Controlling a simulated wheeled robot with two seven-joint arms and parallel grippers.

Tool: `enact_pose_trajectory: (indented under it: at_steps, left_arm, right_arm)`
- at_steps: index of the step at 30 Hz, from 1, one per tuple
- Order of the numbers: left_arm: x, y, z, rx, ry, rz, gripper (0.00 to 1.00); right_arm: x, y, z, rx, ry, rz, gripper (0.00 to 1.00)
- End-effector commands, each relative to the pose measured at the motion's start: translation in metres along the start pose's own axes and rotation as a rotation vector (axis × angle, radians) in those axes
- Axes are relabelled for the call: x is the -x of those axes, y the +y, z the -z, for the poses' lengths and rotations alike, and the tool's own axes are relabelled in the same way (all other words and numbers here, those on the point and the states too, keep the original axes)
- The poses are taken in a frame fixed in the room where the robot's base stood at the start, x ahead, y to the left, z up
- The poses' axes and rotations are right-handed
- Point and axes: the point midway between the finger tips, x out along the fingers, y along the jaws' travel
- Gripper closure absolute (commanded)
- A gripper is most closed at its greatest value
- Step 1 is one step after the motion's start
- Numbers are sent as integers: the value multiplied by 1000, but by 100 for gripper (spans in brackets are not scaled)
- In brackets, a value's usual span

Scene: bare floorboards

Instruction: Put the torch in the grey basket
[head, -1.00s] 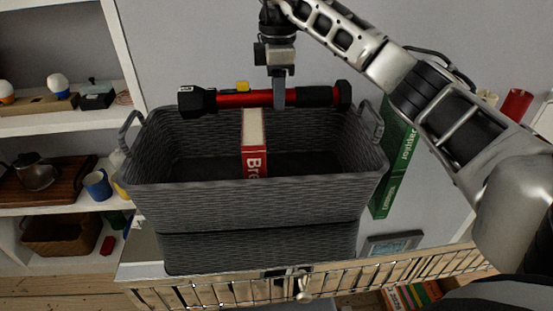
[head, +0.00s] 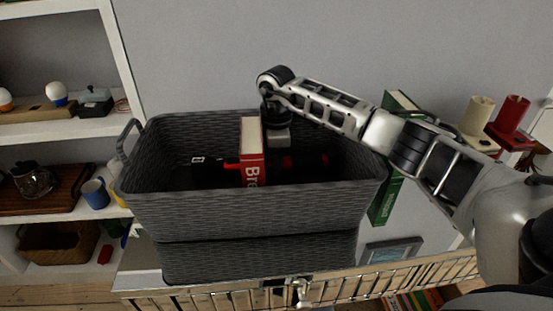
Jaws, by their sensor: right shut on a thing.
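The grey basket (head: 250,215) is a dark woven bin standing on a cabinet top. The torch (head: 307,161), red with black ends, lies level inside the basket, below its rim. A red and white book (head: 252,152) stands in the basket and hides part of the torch. My right gripper (head: 279,152) reaches down into the basket just right of the book and is shut on the torch; its fingertips are hard to make out in the dark. My left gripper is not in view.
White shelves (head: 66,122) with lamps, a blue mug (head: 95,192) and a brown basket (head: 54,241) stand at the left. A green box (head: 384,204) is right of the basket. Red (head: 512,113) and cream (head: 477,113) cylinders stand at the far right.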

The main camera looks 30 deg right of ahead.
Motion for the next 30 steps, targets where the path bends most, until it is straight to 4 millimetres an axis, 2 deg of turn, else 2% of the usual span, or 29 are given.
enact_pose_trajectory:
  at_steps: [8,9,11,19,23,26,30]
  left_arm:
    - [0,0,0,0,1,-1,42]
    - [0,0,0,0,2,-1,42]
    - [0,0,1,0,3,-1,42]
    - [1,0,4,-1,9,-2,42]
    - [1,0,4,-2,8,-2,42]
    - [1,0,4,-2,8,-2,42]
    - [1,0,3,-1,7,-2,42]
  right_arm:
    - [-2,0,0,0,1,-1,94]
    - [-2,0,0,0,0,0,59]
    - [-2,0,0,0,0,0,43]
    - [-1,0,0,0,0,0,43]
    - [7,1,0,0,2,-2,43]
    - [22,1,0,0,3,-4,43]
    - [53,1,0,1,4,-5,43]
